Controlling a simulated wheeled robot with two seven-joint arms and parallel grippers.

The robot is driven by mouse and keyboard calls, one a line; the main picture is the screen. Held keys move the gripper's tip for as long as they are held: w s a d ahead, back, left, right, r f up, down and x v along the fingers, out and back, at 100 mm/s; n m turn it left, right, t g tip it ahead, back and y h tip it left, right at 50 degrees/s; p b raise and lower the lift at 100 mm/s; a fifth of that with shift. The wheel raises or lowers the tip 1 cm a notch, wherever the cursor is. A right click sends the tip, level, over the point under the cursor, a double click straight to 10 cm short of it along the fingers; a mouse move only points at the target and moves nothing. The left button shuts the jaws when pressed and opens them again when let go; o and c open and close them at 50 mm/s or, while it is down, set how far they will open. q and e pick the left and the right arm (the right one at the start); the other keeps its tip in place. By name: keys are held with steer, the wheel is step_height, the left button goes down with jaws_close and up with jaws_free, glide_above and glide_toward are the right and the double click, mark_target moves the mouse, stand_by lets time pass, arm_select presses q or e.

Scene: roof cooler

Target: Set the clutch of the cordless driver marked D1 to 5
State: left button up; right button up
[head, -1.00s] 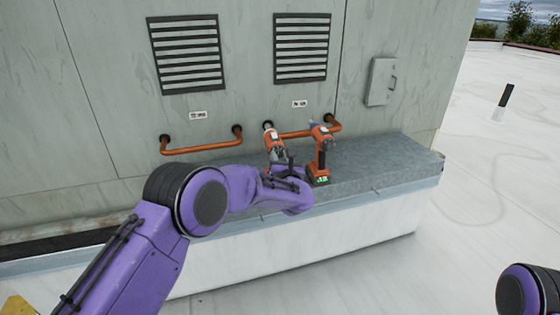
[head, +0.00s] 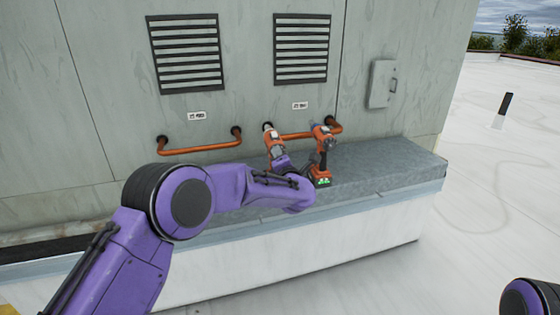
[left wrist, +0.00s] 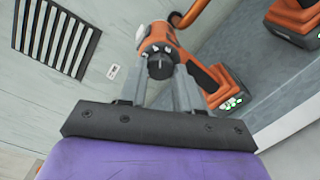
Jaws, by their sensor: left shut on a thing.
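Two orange and grey cordless drivers are on the grey ledge. The left driver (head: 274,146) is partly hidden behind my left wrist; the right driver (head: 324,153) stands upright on its battery. In the left wrist view, my left gripper (left wrist: 161,76) is shut on a dark round knob (left wrist: 160,64) at the near end of the left driver, one finger on each side. This driver's battery (left wrist: 230,92) has a green mark. The other driver's battery (left wrist: 295,20) is at the upper right. I cannot read D1 or the clutch numbers. My right gripper is out of view.
The grey ledge (head: 385,165) runs along the cooler wall, clear to the right of the drivers. Copper pipes (head: 200,149) stick out behind it. Two louvred vents (head: 187,55) and a small hatch (head: 382,84) are higher up.

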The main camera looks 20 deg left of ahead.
arm_select(q)
steer(key=shift+m, duration=2.3)
steer(key=o, duration=1.1)
steer(key=shift+c, duration=0.2)
steer(key=b+v, duration=0.3)
steer(key=v, duration=0.7)
steer(key=shift+s, duration=0.3)
